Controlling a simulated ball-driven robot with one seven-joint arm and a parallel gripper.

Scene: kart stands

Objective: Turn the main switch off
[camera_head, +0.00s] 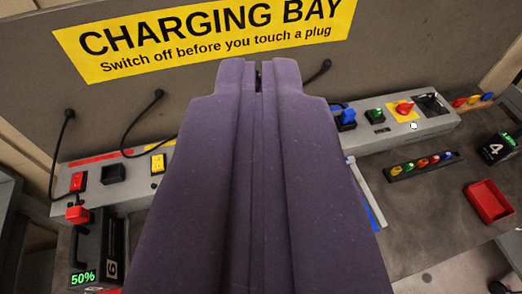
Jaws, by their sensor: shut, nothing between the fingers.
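My gripper (258,78) fills the middle of the view, its two purple-grey fingers pressed together with nothing between them. A red knob on a yellow plate (404,109), which looks like the main switch, sits on the right part of the grey panel strip (432,124). The knob is to the right of my fingertips and apart from them. Its exact turn position is too small to tell. My fingers hide the middle of the strip.
A yellow "CHARGING BAY" sign (205,35) is on the back wall. Left are black cables, a red plug (78,214) and a battery showing 50% (83,278). Right are a green switch (375,115), a blue plug (346,117), a row of coloured pieces (422,163) and a red tray (488,203).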

